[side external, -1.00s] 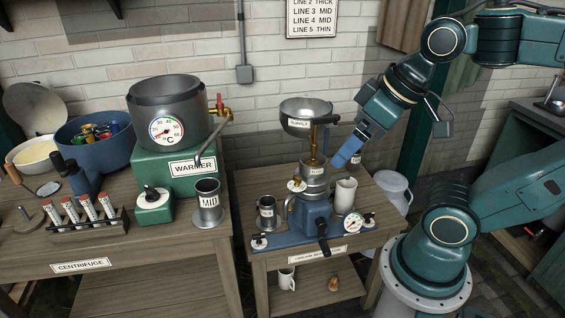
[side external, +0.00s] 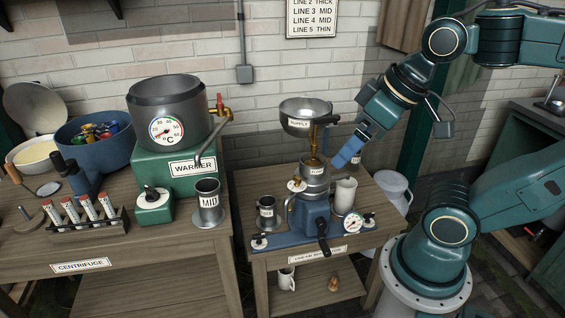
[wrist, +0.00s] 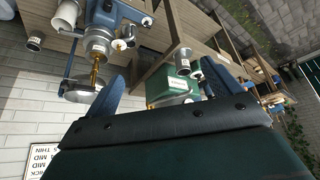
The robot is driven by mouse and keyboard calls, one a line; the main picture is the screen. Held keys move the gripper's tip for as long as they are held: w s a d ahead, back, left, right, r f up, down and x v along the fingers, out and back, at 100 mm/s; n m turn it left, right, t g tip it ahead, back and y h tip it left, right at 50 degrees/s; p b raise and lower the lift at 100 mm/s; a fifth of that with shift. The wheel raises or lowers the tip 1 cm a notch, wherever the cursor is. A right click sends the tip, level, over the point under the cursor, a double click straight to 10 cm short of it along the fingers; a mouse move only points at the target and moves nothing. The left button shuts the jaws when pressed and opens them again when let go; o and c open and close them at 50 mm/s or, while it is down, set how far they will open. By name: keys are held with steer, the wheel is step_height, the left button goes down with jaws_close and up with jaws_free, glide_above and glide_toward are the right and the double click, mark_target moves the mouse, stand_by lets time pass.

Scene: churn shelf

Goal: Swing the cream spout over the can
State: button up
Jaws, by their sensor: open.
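The blue cream separator (side external: 308,218) stands on the right-hand table, with a steel supply bowl (side external: 306,122) above it on a brass stem. A curved spout (side external: 290,203) seems to come off its left side; which spout carries cream is too small to tell. A small labelled metal can (side external: 266,213) stands left of the separator, and a pale jug (side external: 346,196) stands to its right. In the wrist view my gripper (wrist: 163,84) shows two spread blue fingers with nothing gripped.
The left table holds the green warmer (side external: 170,150) with a tap, a MID can (side external: 207,204), a test-tube rack (side external: 88,225) and a blue tub (side external: 95,140). A dial gauge (side external: 352,223) sits at the separator's right front. A labelled can partly shows behind the jug.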

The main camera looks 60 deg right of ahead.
steer(key=shift+w, duration=0.1)
steer(key=c, duration=0.9)
steer(key=shift+w+d+r+m, duration=0.1)
steer(key=shift+w+m, duration=0.1)
steer(key=shift+m, duration=0.1)
steer(key=shift+c, duration=1.1)
steer(key=w+d+f+m+g, duration=0.2)
steer(key=w+d+m, duration=0.1)
steer(key=w+m, duration=0.35)
steer(key=w+d+f+m+g, duration=0.25)
steer(key=w+m, duration=0.25)
steer(key=w, duration=0.3)
steer(key=w+d+f+m+g, duration=0.2)
steer(key=w+d+f+m, duration=0.2)
steer(key=f, duration=0.3)
steer(key=w+d+f+m+g, duration=0.1)
steer(key=w+d+f+m, duration=0.2)
steer(key=w+f+m, duration=0.2)
steer(key=shift+d+f+g+y, duration=0.3)
steer(key=shift+d+f+g, duration=0.05)
steer(key=shift+f, duration=0.55)
